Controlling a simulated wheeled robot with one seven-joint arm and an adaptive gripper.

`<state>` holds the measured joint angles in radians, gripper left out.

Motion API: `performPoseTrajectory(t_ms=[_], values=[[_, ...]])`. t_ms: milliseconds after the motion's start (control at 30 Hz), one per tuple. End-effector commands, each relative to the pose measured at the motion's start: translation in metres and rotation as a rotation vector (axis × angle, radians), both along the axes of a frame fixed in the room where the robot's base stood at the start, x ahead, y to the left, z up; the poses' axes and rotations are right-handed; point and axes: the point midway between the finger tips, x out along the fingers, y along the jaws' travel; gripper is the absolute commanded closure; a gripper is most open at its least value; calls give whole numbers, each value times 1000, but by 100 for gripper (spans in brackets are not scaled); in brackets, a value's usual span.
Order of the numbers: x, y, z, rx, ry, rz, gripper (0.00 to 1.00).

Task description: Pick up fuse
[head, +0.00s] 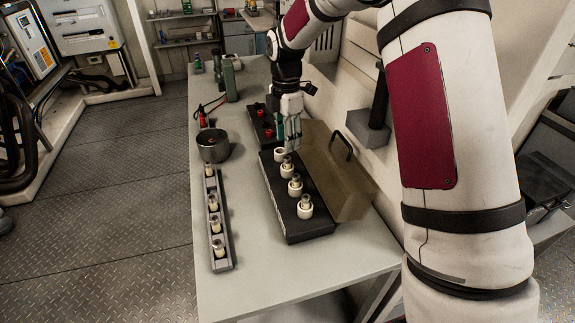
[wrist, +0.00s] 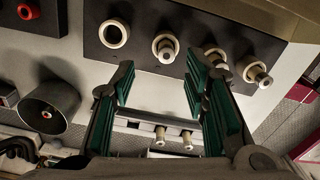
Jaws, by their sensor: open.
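Pale cylindrical fuses with metal tips stand in white ring sockets on a black block (head: 283,217). One is the fuse nearest my gripper (head: 288,168), which also shows in the wrist view (wrist: 165,47). The socket at the block's far end (wrist: 114,33) looks empty. More fuses stand in a grey rail on the left, such as this fuse (head: 213,203). My gripper (head: 289,137) is open and empty above the far end of the black block. In the wrist view its green-padded fingers partly cover the block's edge and the grey rail (wrist: 140,126).
A beige open cover with a handle (head: 352,190) stands along the block's right side. A black block with red sockets (head: 258,128) lies beyond. A grey metal pot (head: 213,147) stands at the rail's far end. The bench front (head: 250,285) is clear.

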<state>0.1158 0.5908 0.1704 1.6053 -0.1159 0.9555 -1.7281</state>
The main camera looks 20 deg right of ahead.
Motion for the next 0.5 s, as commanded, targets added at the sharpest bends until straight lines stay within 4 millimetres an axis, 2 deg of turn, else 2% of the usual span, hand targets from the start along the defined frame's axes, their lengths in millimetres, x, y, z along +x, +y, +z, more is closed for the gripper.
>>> performPoseTrajectory(t_ms=[100, 267, 500], values=[[-1, 0, -13, 0, 2, 0, 59], [-2, 0, -22, 0, 2, -1, 59], [-10, 0, -53, 0, 3, 0, 59]])
